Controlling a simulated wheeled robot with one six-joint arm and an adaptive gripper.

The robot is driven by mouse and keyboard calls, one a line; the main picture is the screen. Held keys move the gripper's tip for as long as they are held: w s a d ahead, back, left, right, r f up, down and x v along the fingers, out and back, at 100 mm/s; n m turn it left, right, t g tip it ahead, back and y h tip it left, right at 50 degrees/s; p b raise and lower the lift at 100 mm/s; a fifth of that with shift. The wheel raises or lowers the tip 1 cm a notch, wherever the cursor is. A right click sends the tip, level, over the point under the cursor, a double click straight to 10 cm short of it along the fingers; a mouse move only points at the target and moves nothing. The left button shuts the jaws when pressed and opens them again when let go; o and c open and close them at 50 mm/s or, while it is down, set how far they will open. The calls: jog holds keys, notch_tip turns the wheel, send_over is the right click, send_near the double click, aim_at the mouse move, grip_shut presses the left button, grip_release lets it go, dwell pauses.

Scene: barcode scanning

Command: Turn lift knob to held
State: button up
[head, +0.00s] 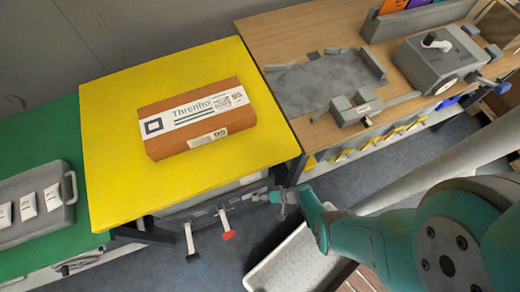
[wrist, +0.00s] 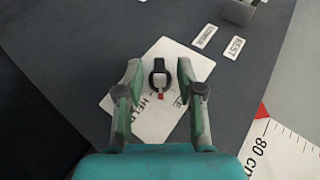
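The lift knob (wrist: 158,78) shows in the wrist view as a small black ring with a pale, red-tipped pointer that points down in the picture. It sits on a white label plate (wrist: 178,55) whose partly covered print seems to read "HELD", below the knob. My gripper (wrist: 159,68) is open, with one finger on each side of the knob and visible gaps between. In the head view my gripper (head: 280,197) is at the front edge of the yellow table (head: 110,120); the knob cannot be made out there.
In the wrist view a "REST" label (wrist: 237,48) and another label (wrist: 205,36) lie upper right, near a grey block (wrist: 240,10). In the head view a red-ended lever (head: 227,228) and a dark-ended lever (head: 190,245) stick out left of my gripper. A white tray (head: 295,262) is below.

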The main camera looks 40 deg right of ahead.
dwell(0.3)
jog(key=v, duration=1.2)
dwell(0.3)
